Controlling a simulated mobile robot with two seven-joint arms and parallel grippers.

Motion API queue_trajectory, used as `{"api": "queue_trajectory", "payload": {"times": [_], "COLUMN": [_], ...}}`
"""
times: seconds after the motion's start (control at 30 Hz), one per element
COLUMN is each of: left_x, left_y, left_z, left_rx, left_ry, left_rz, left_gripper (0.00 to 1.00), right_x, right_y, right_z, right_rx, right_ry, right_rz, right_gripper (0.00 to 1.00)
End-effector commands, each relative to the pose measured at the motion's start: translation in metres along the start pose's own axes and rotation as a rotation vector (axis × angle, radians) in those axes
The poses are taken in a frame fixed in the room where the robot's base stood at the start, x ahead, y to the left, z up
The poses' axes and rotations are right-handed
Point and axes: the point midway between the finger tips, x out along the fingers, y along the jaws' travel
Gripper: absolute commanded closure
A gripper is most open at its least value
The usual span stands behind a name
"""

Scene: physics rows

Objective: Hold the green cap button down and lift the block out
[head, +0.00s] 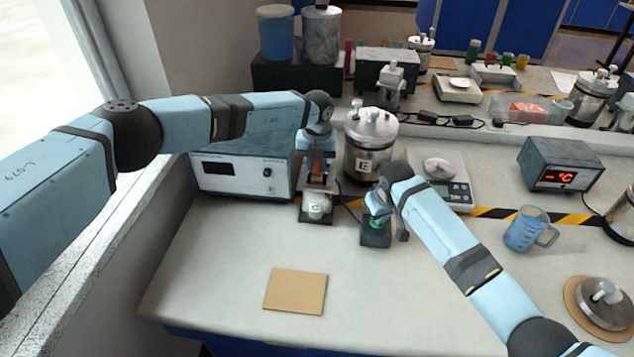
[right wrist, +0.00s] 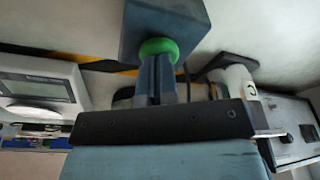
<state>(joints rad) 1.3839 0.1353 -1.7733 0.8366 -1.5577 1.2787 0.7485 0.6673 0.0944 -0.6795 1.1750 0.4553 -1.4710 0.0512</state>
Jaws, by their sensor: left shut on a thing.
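The green cap button (head: 376,224) sits on a small dark box (head: 376,238) on the bench. My right gripper (head: 377,208) is right over it, fingers together and empty. In the right wrist view its fingertips (right wrist: 157,72) meet the green cap (right wrist: 158,49); how far the cap is pressed I cannot tell. My left gripper (head: 318,168) is shut on the orange-brown block (head: 317,170) at the upright grey fixture (head: 316,208) marked C. Whether the block is still inside the fixture is hard to see.
A tan square mat (head: 295,291) lies on clear bench in front. A grey-blue instrument box (head: 240,176) is left of the fixture; a metal canister (head: 370,150) marked E stands behind. A scale (head: 440,178), a blue jug (head: 530,229) and a temperature display (head: 559,166) are to the right.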

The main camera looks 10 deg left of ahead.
Motion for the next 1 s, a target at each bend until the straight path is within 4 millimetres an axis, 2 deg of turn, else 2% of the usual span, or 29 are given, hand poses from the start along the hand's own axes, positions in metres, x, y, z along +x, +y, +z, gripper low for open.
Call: {"api": "queue_trajectory", "payload": {"times": [1.0], "left_x": [-0.061], "left_y": [0.000], "left_z": [0.000], "left_rx": [-0.001], "left_ry": [-0.002], "left_rz": [-0.001], "left_gripper": [1.00], "right_x": [0.001], "right_y": [0.000], "right_z": [0.000], "right_rx": [0.000], "right_ry": [-0.001], "right_rz": [0.000], "right_gripper": [1.00]}}
